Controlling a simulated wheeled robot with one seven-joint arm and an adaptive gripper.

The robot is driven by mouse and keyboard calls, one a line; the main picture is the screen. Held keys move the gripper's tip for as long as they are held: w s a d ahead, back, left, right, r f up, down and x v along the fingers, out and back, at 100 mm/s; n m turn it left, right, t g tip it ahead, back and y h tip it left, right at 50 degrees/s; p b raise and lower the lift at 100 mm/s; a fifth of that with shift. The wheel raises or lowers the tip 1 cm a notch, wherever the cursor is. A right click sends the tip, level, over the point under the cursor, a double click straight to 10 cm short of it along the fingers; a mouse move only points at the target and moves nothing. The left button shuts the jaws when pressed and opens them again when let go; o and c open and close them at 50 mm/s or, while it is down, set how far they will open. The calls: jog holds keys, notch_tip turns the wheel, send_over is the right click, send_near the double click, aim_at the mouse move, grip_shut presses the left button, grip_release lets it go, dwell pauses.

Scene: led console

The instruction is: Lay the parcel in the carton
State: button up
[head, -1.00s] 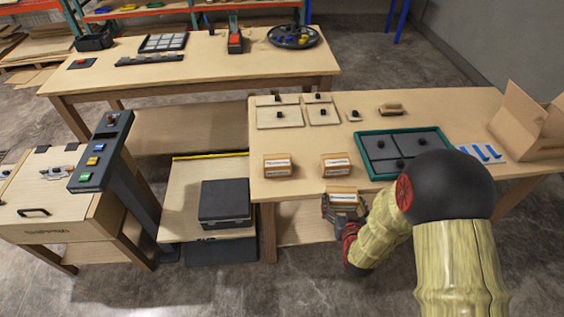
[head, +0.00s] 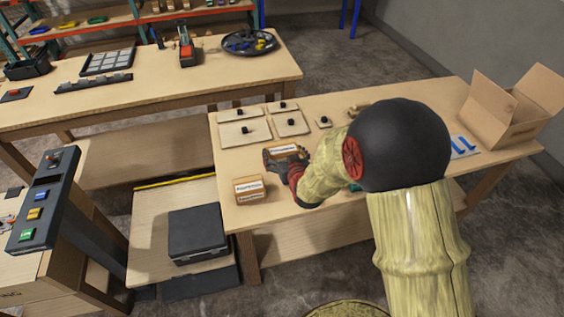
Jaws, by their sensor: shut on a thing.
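The parcel (head: 285,148) is a small brown box with a white label. My gripper (head: 285,158) is shut on it and holds it over the near table, left of its middle. My gripper and wrist cover part of it. The carton (head: 497,128) is a brown cardboard box with its flaps open, at the right end of the same table. It is well to the right of my gripper, beyond my arm. Its inside is mostly hidden.
Another labelled brown box (head: 249,190) sits at the table's near left corner. Thin panels with black knobs (head: 243,132) lie behind my gripper. Blue strips (head: 463,146) lie beside the carton. My arm hides most of the dark tray with a green rim (head: 355,188).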

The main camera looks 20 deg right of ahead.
jog(key=w+f+b, duration=0.1)
jog(key=w+f, duration=0.1)
jog(key=f, duration=0.1)
jog(key=w+d+f+b, duration=0.1)
jog(key=w+f, duration=0.2)
jog(key=shift+w+d, duration=0.2)
jog(key=shift+w, duration=0.1)
notch_tip(320, 180, down, 3)
jog(key=shift+w+f+b, duration=0.1)
jog(key=shift+f+b, duration=0.1)
jog(key=shift+b, duration=0.55)
jog(key=shift+r, duration=0.1)
jog(key=o, duration=1.1)
jog(key=shift+f, duration=0.25)
jog(key=o, duration=0.4)
jog(key=shift+o, duration=0.2)
jog(key=shift+r, duration=0.1)
